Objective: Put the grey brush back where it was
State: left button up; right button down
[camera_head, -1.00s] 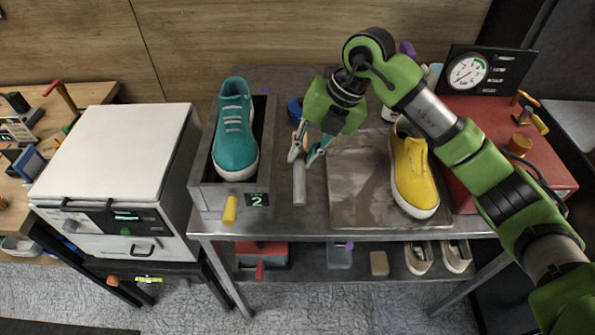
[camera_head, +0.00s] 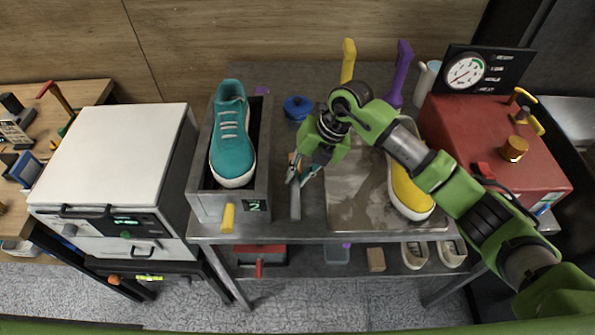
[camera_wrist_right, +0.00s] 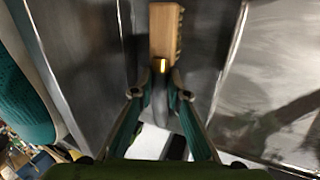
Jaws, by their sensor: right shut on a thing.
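The grey brush has a grey handle (camera_head: 296,204) and a wooden head, which shows in the right wrist view (camera_wrist_right: 166,32). My right gripper (camera_head: 299,177) is shut on its handle, between the grey box and the wet metal tray. In the right wrist view the fingertips (camera_wrist_right: 161,82) pinch the handle just behind the wooden head. The brush is on or very close to the table top; I cannot tell if it touches. In the head view the gripper partly hides the brush head. My left gripper is not in view.
A teal sneaker (camera_head: 231,135) sits in the grey box (camera_head: 201,202) on the left. A yellow sneaker (camera_head: 408,190) lies on the tray (camera_head: 350,215). A blue pot (camera_head: 297,108), yellow brush (camera_head: 348,62) and purple brush (camera_head: 399,75) stand behind. A red machine (camera_head: 500,155) is right.

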jog(key=shift+f, duration=0.1)
jog(key=c, duration=2)
grip_release()
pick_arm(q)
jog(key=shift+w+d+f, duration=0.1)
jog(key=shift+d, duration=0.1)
pick_arm(e)
jog(key=shift+o, duration=0.2)
